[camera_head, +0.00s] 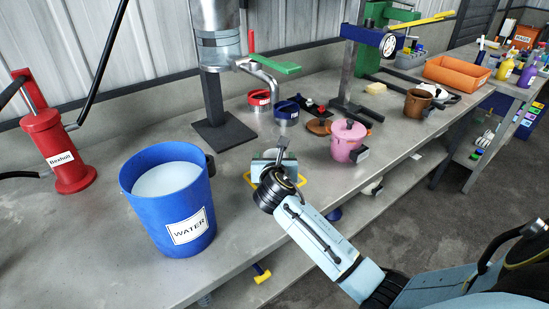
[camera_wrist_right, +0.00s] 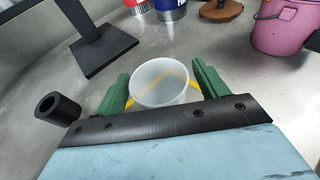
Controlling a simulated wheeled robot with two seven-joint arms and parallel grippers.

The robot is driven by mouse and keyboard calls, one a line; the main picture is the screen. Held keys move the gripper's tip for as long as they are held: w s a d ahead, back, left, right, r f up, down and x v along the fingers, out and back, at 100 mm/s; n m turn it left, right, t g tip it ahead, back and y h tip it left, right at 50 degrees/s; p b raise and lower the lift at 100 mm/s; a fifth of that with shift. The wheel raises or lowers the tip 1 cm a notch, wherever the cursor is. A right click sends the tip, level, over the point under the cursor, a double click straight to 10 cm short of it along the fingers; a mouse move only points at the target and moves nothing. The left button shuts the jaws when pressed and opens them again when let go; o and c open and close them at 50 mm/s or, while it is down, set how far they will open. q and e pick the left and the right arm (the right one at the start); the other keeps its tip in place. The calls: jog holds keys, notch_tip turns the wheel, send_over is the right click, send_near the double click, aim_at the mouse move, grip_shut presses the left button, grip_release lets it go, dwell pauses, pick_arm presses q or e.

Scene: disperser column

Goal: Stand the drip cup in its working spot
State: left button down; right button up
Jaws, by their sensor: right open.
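A translucent white cup (camera_wrist_right: 158,84), which looks like the drip cup, stands upright on the bench in the right wrist view. My right gripper (camera_wrist_right: 161,88) is open, with one green finger on each side of the cup. Whether the fingers touch it is unclear. A yellow marking (camera_wrist_right: 195,88) on the bench shows beside the cup and through its wall. The marking also shows in the head view (camera_head: 301,181), partly hidden by my right gripper (camera_head: 272,160). How exactly the cup sits on the marking cannot be told. My left gripper is out of view.
A blue WATER bucket (camera_head: 168,200) stands left of my gripper, with a black tube (camera_head: 210,165) beside it. The disperser's dark base (camera_head: 222,134) is behind. A pink pot (camera_head: 347,141), blue tin (camera_head: 286,112) and red tin (camera_head: 259,101) stand to the right and back.

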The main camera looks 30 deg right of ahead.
jog(key=shift+r, duration=0.15)
jog(key=shift+s+a+r, duration=0.1)
jog(key=shift+s+a, duration=0.05)
jog(key=shift+s, duration=0.1)
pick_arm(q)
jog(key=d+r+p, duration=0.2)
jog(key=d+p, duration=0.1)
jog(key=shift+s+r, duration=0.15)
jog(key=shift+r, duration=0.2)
pick_arm(e)
jog(key=v, duration=1.1)
jog(key=shift+s, duration=0.2)
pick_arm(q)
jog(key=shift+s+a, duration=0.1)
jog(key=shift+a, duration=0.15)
pick_arm(e)
jog(key=shift+r, duration=0.1)
jog(key=shift+s, duration=0.1)
